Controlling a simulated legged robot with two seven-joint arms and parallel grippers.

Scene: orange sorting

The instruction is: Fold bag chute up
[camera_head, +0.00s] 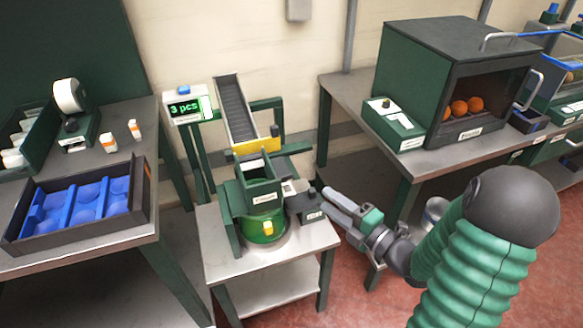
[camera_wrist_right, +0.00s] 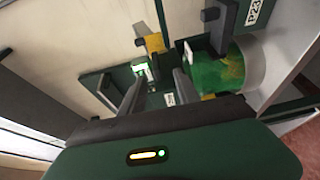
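The bagging station stands on a small metal table in the middle of the head view. A steep dark ribbed chute (camera_head: 237,112) with a yellow lower end (camera_head: 257,146) slopes down to an open green box (camera_head: 259,178). I cannot tell which of these the task calls the bag chute. Below the box is a round green part (camera_head: 263,228), also in the right wrist view (camera_wrist_right: 215,72). My right gripper (camera_head: 329,196) is beside a small dark labelled block (camera_head: 306,207), at the station's right. In the right wrist view its fingers (camera_wrist_right: 157,88) are apart, with no object clearly held. My left gripper is out of view.
A display reading "3 pcs" (camera_head: 188,107) stands left of the chute. A blue divided tray (camera_head: 85,205) is on the left table. A dark green cabinet with oranges (camera_head: 460,107) and a control box (camera_head: 394,124) are on the right table.

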